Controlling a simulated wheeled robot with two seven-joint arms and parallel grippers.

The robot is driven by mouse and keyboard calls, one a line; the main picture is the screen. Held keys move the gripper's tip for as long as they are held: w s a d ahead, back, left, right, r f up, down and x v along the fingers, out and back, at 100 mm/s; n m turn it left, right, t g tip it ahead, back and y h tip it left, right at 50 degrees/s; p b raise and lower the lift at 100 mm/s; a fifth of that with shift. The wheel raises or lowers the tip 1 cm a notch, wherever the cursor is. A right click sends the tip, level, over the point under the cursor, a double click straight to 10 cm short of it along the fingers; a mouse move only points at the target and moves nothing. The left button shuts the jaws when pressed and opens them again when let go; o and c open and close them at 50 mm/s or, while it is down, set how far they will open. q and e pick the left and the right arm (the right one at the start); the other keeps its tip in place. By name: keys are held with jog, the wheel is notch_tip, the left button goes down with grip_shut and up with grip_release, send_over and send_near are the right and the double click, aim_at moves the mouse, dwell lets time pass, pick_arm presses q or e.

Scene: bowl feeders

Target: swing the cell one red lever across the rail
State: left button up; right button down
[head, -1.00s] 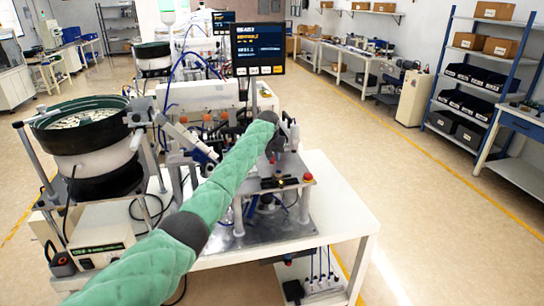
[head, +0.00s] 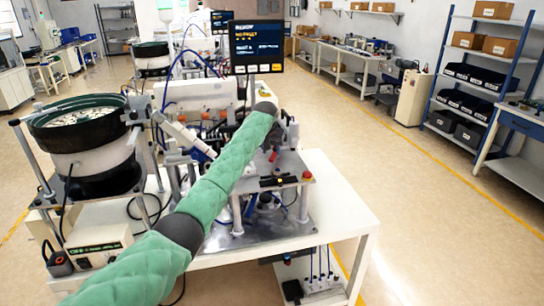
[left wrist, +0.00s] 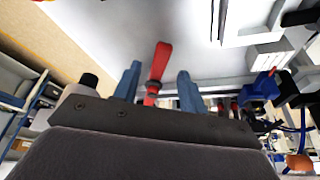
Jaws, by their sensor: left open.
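A red lever (left wrist: 160,60) shows in the left wrist view, pointing up in the picture with a dark collar near its lower end. My left gripper (left wrist: 159,69) has its two blue fingers spread, one on each side of the lever. The fingers look apart from it; the depth between them and the lever is hard to judge. In the head view my green left arm reaches over the cell, and its wrist hides much of the mechanism behind it. A small red part (head: 272,156) shows just below the wrist; I cannot tell whether it is the lever. My right gripper is out of view.
A monitor (head: 257,47) stands behind my wrist. A bowl feeder (head: 80,125) stands left of the cell. A red button (head: 307,175) sits at the right of the cell plate. The white table (head: 335,205) has bare room at its right, and the floor beyond is clear.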

pick_arm(q)
jog(key=shift+b+v, duration=0.75)
jog(key=shift+v, duration=1.65)
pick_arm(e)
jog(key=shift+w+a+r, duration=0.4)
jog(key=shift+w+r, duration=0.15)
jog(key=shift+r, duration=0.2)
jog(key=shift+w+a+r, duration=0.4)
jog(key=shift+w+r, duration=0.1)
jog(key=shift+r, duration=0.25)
